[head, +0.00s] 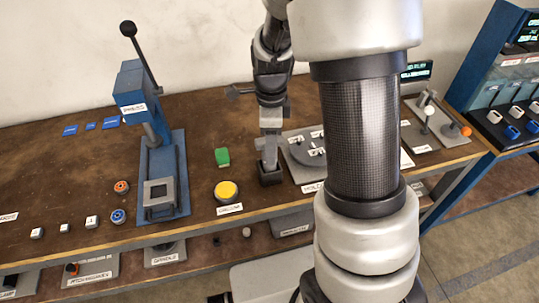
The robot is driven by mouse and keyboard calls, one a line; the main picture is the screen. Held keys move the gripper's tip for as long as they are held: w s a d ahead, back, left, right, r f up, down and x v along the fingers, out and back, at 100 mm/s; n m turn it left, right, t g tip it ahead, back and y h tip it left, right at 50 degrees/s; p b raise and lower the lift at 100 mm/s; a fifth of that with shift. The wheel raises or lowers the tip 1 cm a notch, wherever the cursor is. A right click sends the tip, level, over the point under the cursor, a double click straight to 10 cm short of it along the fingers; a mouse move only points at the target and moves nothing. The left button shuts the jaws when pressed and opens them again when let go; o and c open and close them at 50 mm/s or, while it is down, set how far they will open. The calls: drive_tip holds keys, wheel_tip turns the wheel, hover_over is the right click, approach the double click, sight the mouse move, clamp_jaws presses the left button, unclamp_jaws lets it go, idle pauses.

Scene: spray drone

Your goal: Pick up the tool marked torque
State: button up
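My gripper (271,118) hangs down over the middle of the workbench, at the end of my arm. Its fingertips are small and partly merged with a grey upright piece (269,152) below, so I cannot tell whether they are open, shut or touching it. The grey piece stands in a dark square base (270,176) on the bench. I cannot read a torque mark on any tool. My arm hides part of the bench on the right.
A lower shelf holds labelled plates. A blue rack (490,70) stands right.

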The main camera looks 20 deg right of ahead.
wheel_tip(320, 180, down, 5)
drive_tip(key=shift+a+r, duration=0.1)
